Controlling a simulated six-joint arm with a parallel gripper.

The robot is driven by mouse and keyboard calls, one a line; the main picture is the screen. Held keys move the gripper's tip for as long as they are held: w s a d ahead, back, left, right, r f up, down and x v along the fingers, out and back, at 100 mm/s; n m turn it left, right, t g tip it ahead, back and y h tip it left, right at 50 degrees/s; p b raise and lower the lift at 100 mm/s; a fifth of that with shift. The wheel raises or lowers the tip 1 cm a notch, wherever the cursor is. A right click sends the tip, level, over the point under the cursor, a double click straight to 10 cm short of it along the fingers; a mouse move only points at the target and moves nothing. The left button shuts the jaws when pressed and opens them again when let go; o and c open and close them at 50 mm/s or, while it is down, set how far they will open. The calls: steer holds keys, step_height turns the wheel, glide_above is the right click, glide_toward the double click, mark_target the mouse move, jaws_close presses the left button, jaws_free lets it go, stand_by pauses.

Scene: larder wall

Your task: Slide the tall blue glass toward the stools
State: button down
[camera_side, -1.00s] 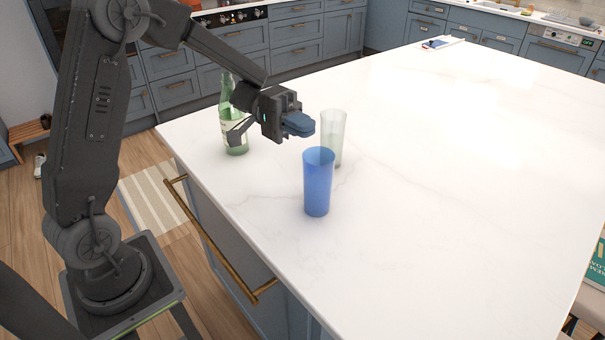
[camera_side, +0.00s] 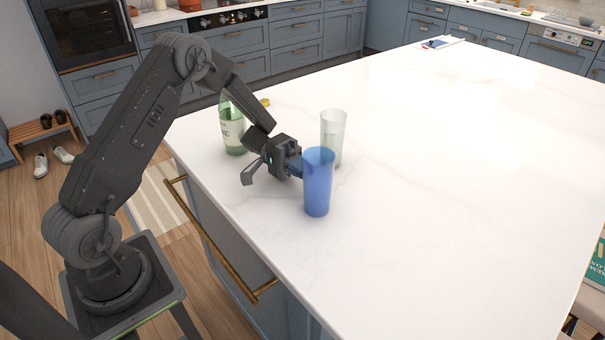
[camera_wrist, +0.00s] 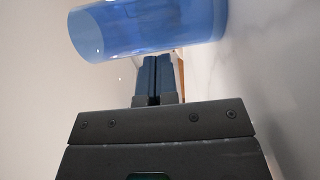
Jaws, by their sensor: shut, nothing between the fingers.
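The tall blue glass (camera_side: 318,182) stands upright on the white island top, near its left edge. In the wrist view the blue glass (camera_wrist: 150,27) fills the top of the picture, just beyond the fingertips. My gripper (camera_side: 298,166) is low over the top, at the left side of the blue glass, with its fingers shut and empty. In the wrist view the gripper (camera_wrist: 158,68) shows its two blue fingers together. The fingertips are partly hidden by the glass in the side view, and I cannot tell whether they touch it.
A clear glass (camera_side: 334,135) stands close behind the blue glass. A green bottle (camera_side: 232,132) stands behind my gripper at the left. The white island top (camera_side: 450,170) is clear to the right. Part of a stool (camera_side: 585,305) shows at the lower right edge.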

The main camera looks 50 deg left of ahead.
mark_target(304, 193)
steer(key=shift+d+f, duration=0.1)
steer(key=shift+f, duration=0.35)
steer(key=shift+s+d+r, duration=0.1)
steer(key=shift+s+d, duration=0.2)
steer(key=shift+s, duration=0.05)
steer(key=shift+d, duration=0.1)
steer(key=s+d, duration=0.3)
steer(key=d, duration=0.1)
steer(key=shift+s+d, duration=0.2)
steer(key=shift+s, duration=0.15)
steer(key=shift+w+a, duration=0.1)
steer(key=shift+w+a, duration=0.2)
steer(key=shift+a, duration=0.05)
step_height(304, 193, up, 15)
steer(key=shift+f, duration=0.15)
steer(key=s+d, duration=1.3)
steer(key=d, duration=0.3)
steer(key=shift+d+r, duration=0.15)
steer(key=shift+r, duration=0.05)
